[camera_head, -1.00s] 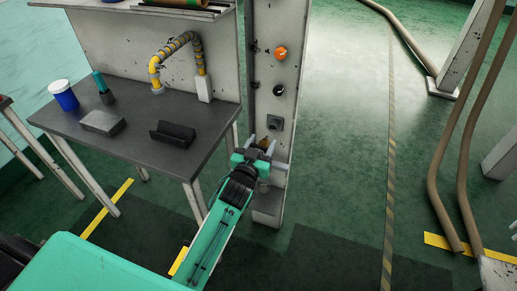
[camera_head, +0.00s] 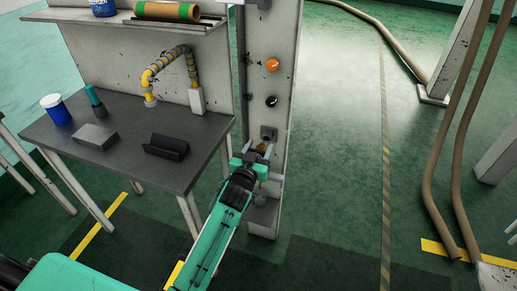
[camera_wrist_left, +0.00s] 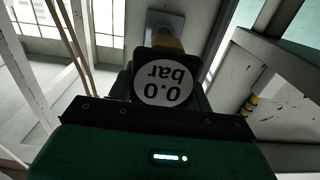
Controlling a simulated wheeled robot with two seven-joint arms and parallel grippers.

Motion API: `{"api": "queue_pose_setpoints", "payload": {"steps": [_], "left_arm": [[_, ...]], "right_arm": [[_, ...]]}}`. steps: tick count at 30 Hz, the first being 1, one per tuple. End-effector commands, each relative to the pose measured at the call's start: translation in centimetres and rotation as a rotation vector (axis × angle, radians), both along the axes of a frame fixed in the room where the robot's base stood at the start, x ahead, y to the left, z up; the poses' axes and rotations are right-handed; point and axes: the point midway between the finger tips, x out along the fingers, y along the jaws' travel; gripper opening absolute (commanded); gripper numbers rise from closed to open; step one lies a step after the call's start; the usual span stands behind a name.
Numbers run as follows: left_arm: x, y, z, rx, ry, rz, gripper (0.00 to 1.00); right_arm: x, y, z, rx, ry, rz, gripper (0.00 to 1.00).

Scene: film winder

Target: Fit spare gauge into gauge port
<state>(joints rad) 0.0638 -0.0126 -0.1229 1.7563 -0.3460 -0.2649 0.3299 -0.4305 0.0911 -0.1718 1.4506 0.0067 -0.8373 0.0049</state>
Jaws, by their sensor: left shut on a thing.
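My left gripper (camera_head: 262,158) is shut on the spare gauge, in front of the lower part of the pale post. In the left wrist view the gauge (camera_wrist_left: 165,90) shows a round white face reading "0.0 bar" upside down, in a dark housing. Its brass-coloured part (camera_wrist_left: 168,43) points at a grey square block on the post. This block, seemingly the gauge port (camera_head: 268,132), has a dark opening in the head view, just above the gripper. The gauge is mostly hidden by the gripper there. I cannot tell whether stem and port touch. My right gripper is out of view.
The post (camera_head: 284,88) also carries an orange knob (camera_head: 272,64) and a black knob (camera_head: 271,101). Left of it, a dark workbench (camera_head: 125,165) holds a blue cup (camera_head: 56,110), a grey block (camera_head: 94,137) and a black holder (camera_head: 166,147).

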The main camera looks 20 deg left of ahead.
Motion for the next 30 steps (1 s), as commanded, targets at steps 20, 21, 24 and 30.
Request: {"api": "queue_pose_setpoints", "payload": {"steps": [20, 21, 24, 30], "left_arm": [[-0.01, -0.01, 0.18, 0.000, 0.000, 0.000, 0.27], [-0.01, -0.01, 0.17, 0.000, 0.000, 0.000, 0.27], [0.05, 0.00, 0.08, 0.000, 0.000, 0.000, 0.27], [0.58, -0.01, 0.14, 0.000, -0.002, 0.000, 0.27]], "right_arm": [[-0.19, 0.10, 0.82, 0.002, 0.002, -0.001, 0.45], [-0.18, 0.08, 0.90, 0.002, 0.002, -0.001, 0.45], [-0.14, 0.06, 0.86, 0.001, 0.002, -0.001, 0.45], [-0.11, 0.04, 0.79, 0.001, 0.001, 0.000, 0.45]]}}
